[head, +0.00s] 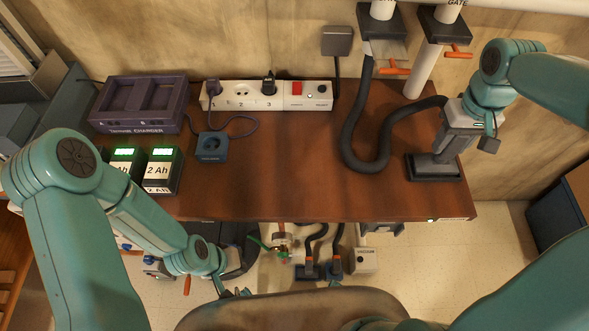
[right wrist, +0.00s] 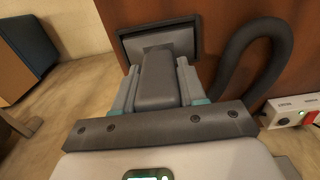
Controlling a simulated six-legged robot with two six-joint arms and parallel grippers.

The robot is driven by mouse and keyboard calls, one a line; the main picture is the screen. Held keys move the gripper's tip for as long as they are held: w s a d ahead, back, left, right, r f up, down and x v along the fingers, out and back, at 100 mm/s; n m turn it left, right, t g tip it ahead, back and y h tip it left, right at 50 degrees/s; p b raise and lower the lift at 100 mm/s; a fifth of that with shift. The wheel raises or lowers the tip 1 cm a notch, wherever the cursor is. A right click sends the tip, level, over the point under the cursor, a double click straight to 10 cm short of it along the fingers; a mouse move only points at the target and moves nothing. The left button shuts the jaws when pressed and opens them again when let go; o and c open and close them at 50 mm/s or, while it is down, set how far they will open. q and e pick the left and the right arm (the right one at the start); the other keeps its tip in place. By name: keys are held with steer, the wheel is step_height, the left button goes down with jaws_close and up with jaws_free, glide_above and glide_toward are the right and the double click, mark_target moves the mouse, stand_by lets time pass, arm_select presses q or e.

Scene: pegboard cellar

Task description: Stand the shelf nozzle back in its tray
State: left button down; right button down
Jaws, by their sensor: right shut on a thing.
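My right gripper (head: 452,137) is shut on the dark grey nozzle (head: 441,153) at the right end of the bench. In the right wrist view the neck of the nozzle (right wrist: 158,82) sits between both fingers. The nozzle's wide foot is at a dark rectangular tray (head: 451,175), which also shows in the right wrist view (right wrist: 126,48). The foot appears within the tray's rim, but I cannot tell whether it is fully seated. My left gripper (head: 236,292) is low, in front of the bench edge; its fingers are small and partly hidden.
A black hose (head: 352,140) loops over the brown bench (head: 285,180) to the right gripper. A power strip (head: 266,95), a charger (head: 138,103) and batteries (head: 161,172) stand at the back and left. Hoses and fittings (head: 308,267) lie below the front edge. Mid-bench is clear.

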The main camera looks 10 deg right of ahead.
steer(key=shift+f, duration=0.45)
stand_by(0.6)
steer(key=shift+c, duration=0.4)
jaws_free()
steer(key=shift+r, duration=0.1)
steer(key=shift+r+p, duration=2.7)
steer(key=shift+r, duration=0.7)
